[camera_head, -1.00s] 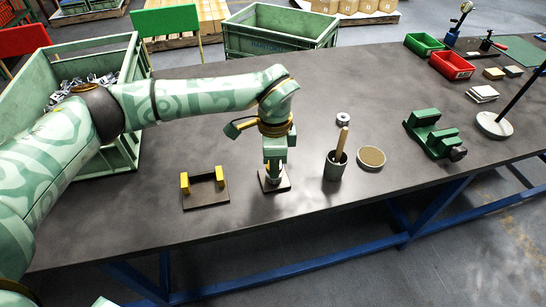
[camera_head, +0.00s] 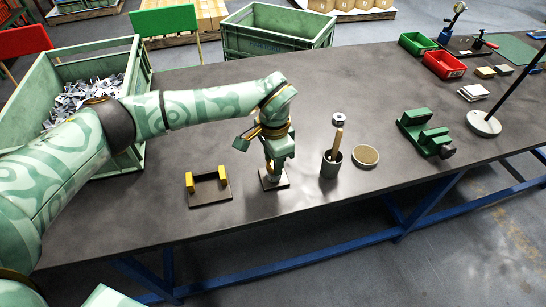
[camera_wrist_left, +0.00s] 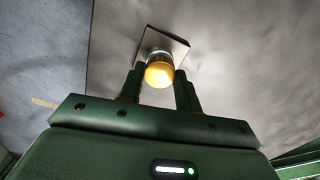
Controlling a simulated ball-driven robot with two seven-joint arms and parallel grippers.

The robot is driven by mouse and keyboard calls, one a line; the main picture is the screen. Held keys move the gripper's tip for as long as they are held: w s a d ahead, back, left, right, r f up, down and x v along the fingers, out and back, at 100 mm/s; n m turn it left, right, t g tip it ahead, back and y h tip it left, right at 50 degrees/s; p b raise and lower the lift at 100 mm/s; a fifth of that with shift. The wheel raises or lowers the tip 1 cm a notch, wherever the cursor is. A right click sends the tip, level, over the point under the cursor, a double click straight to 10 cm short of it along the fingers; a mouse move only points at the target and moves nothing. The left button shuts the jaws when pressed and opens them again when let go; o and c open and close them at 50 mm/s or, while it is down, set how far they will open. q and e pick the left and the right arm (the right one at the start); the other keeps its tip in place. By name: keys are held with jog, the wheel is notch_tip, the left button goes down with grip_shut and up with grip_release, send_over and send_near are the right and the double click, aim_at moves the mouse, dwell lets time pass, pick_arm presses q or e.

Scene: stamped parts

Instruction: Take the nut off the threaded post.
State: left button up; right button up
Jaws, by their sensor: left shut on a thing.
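The threaded post stands on a small square base plate (camera_head: 284,184) near the front middle of the table; the plate also shows in the wrist view (camera_wrist_left: 180,46). My left gripper (camera_head: 273,170) is over the plate, reaching down at a slight tilt. In the wrist view its two fingers (camera_wrist_left: 160,88) are closed around the sides of a round yellow-topped piece, which I take as the nut (camera_wrist_left: 160,73). A silvery part shows just beyond it. The fingers and the piece hide the thread, so I cannot tell how far the nut sits on it. My right gripper is out of view.
A brown stand with yellow uprights (camera_head: 209,190) is left of the plate. A dark cup (camera_head: 331,166) with a wooden handle, a round dish (camera_head: 365,155) and a green fixture (camera_head: 425,134) are to the right. A green crate of metal parts (camera_head: 141,92) is at left.

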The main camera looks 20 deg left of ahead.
pick_arm(q)
jog(key=shift+r+n+p, duration=0.15)
jog(key=shift+n+p, duration=0.65)
jog(key=shift+n, duration=0.2)
jog(key=shift+n+p, duration=0.8)
jog(key=shift+n, duration=0.3)
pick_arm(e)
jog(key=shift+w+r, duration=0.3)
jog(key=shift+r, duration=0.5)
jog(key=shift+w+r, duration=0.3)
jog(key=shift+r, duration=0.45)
pick_arm(q)
jog(key=shift+f, duration=0.2)
jog(key=o, duration=1.1)
jog(key=shift+c, duration=0.2)
jog(key=shift+r, duration=0.1)
notch_tip(320, 180, up, 16)
jog(key=p, duration=0.4)
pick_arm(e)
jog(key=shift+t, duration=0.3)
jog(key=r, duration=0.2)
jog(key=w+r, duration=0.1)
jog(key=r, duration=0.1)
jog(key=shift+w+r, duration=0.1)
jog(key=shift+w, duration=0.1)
